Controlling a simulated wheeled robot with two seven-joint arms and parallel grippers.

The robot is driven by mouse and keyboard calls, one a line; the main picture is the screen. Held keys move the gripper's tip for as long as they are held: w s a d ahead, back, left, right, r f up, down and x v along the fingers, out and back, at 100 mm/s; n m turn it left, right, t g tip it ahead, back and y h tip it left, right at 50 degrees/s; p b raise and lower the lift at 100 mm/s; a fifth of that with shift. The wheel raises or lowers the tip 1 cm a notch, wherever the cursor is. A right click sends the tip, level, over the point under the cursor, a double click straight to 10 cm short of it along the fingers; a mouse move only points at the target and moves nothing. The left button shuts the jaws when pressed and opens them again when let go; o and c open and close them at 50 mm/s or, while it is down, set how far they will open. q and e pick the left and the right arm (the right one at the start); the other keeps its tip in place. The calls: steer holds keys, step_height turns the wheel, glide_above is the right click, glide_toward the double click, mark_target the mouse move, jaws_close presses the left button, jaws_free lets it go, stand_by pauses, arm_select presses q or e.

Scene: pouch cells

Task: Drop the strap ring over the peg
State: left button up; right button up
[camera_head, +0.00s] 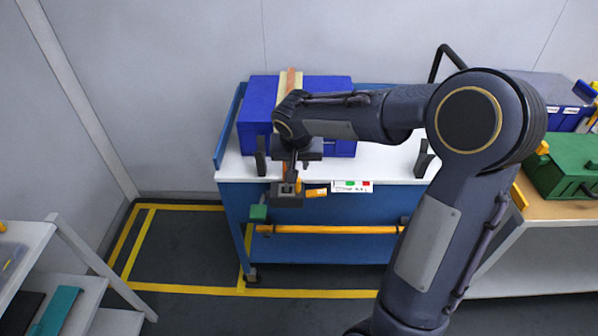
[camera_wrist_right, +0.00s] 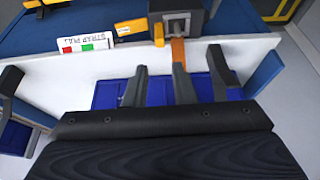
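My right gripper (camera_head: 290,172) points down just above this fitting. In the right wrist view its two fingers (camera_wrist_right: 159,72) stand apart, nothing visible between them; one fingertip is close to the orange strip. I cannot clearly identify the ring or peg. My left gripper is out of view.
Dark upright brackets (camera_head: 261,156) stand along the cart's front edge. A green handle (camera_head: 258,213) hangs below the fitting, and a strap-pull label (camera_head: 351,186) is right of it. A green box (camera_head: 565,163) sits on the right-hand bench. The cart top right of the case is partly clear.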

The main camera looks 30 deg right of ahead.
steer(key=s+a+r+n+t+y, duration=0.1)
steer(key=s+a+n+y, duration=0.1)
steer(key=s, duration=1)
steer(key=s+a+r+n+y, duration=0.2)
steer(key=s+a+y, duration=0.2)
steer(key=s, duration=0.9)
steer(key=a, duration=0.3)
steer(key=shift+n+t, duration=0.3)
steer(key=shift+t, duration=0.1)
steer(key=shift+s+a, duration=0.1)
step_height(320, 180, up, 4)
steer(key=p, duration=0.3)
steer(key=shift+f+p, duration=0.2)
steer(key=shift+p, duration=0.15)
